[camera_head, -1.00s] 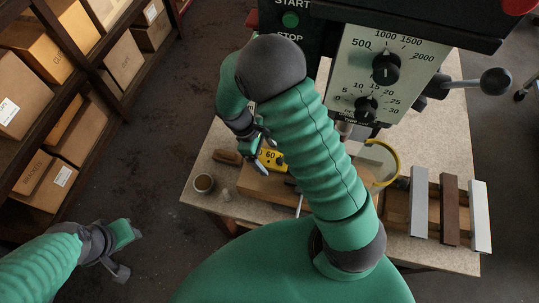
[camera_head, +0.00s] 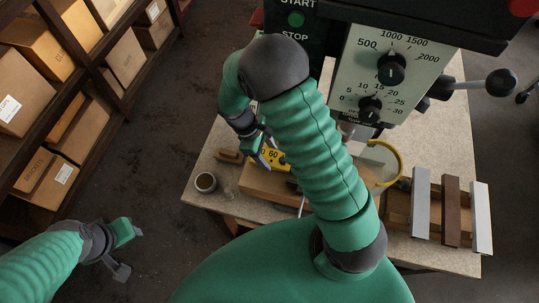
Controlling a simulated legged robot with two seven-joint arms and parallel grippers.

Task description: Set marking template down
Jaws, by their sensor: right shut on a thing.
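My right gripper (camera_head: 264,158) is over the left part of the workbench (camera_head: 225,211), its arm bent across the middle of the view. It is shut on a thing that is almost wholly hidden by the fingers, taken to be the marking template. A yellow piece with dark figures, "60" among them, (camera_head: 273,154) shows right beside the fingertips; I cannot tell whether they touch it. My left gripper (camera_head: 130,251) is open and empty, low over the floor, left of the bench.
A green drill press (camera_head: 345,75) with dials stands at the back. A cup (camera_head: 205,183) and a wooden block (camera_head: 229,157) lie at the bench's left. A wooden board (camera_head: 262,184) is below the gripper.

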